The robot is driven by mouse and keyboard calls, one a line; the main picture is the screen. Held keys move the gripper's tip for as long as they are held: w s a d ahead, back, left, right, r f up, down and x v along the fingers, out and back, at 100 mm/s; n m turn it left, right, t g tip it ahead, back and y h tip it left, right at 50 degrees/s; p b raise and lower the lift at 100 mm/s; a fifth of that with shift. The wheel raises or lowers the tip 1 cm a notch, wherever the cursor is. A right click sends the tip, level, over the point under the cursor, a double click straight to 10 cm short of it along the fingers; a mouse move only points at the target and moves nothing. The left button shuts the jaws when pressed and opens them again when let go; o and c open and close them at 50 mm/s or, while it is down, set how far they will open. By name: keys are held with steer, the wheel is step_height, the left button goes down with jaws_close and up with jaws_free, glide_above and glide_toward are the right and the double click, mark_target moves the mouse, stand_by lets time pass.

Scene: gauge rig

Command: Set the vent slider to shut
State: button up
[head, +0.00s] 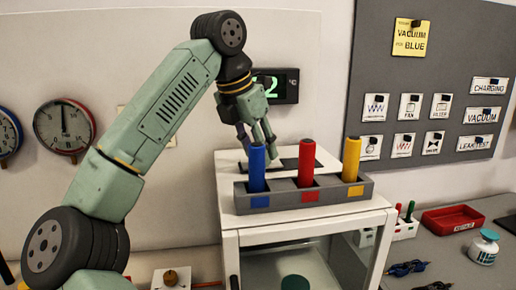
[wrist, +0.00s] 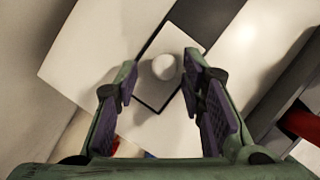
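The vent slider in the wrist view is a white plate (wrist: 151,92) with a round white knob (wrist: 164,67), set over a dark strip (wrist: 205,17) in the white top of the cabinet. My gripper (wrist: 160,62) is open, with one finger on each side of the knob; I cannot tell whether either touches it. In the head view my gripper (head: 259,147) points down at the cabinet top (head: 228,190), behind the rack. The knob is hidden there by the fingers and the rack; only a dark patch of the vent shows. I cannot read any marks for shut.
A grey rack (head: 284,197) with blue, red and yellow cylinders stands along the front of the cabinet top, close to my gripper. A display (head: 284,84) is on the wall behind. A red tray (head: 452,219) and cables lie on the bench at right.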

steer(key=shift+d, duration=0.1)
steer(key=v, duration=0.7)
steer(key=shift+r, duration=0.25)
steer(key=shift+s, duration=0.1)
